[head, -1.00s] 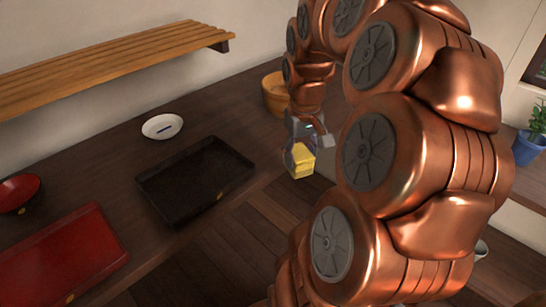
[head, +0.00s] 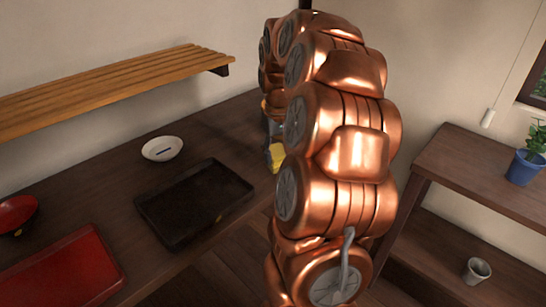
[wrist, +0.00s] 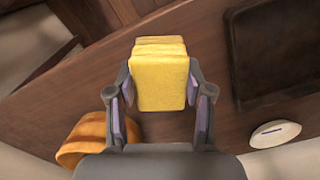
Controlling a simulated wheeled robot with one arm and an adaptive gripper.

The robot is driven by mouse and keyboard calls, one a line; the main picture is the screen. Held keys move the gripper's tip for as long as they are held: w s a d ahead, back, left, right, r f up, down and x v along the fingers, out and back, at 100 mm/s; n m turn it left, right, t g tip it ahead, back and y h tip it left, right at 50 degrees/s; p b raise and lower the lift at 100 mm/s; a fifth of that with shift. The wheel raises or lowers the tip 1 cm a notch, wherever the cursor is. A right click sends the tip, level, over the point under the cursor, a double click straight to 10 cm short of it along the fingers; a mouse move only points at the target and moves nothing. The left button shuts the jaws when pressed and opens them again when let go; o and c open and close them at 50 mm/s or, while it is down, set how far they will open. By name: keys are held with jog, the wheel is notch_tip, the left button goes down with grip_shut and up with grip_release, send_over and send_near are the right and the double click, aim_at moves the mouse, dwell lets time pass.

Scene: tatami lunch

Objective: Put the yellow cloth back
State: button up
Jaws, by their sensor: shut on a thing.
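The folded yellow cloth (wrist: 160,72) is between the two fingers of my gripper (wrist: 160,98) in the wrist view, which are shut on it. The cloth appears held above the dark wooden counter (wrist: 205,125). In the head view, the cloth (head: 275,156) shows as a small yellow patch beside my arm, right of the black tray. My arm hides most of my gripper there. A round wooden tub (wrist: 83,140) stands at the lower left of the wrist view; in the head view my arm mostly hides it.
A black tray (head: 230,195), a white dish (head: 162,148), a red tray (head: 60,275) and a red bowl (head: 17,213) are on the counter. A slatted shelf (head: 110,80) juts from the wall above. A cup (head: 476,270) and a blue plant pot (head: 525,167) stand at right.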

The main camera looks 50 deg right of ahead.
aim_at(273, 146)
jog(key=shift+w+d+f, duration=0.1)
jog(key=shift+w+d, duration=0.15)
jog(key=shift+w, duration=0.45)
jog(key=shift+w+d+f, duration=0.1)
jog(key=shift+w+d, duration=0.15)
jog(key=shift+w, duration=0.45)
jog(key=shift+w+f, duration=0.1)
jog(key=shift+f, duration=1.6)
jog(key=shift+f, duration=0.1)
jog(key=o, duration=1.1)
notch_tip(273, 146, up, 12)
jog(key=shift+r, duration=0.1)
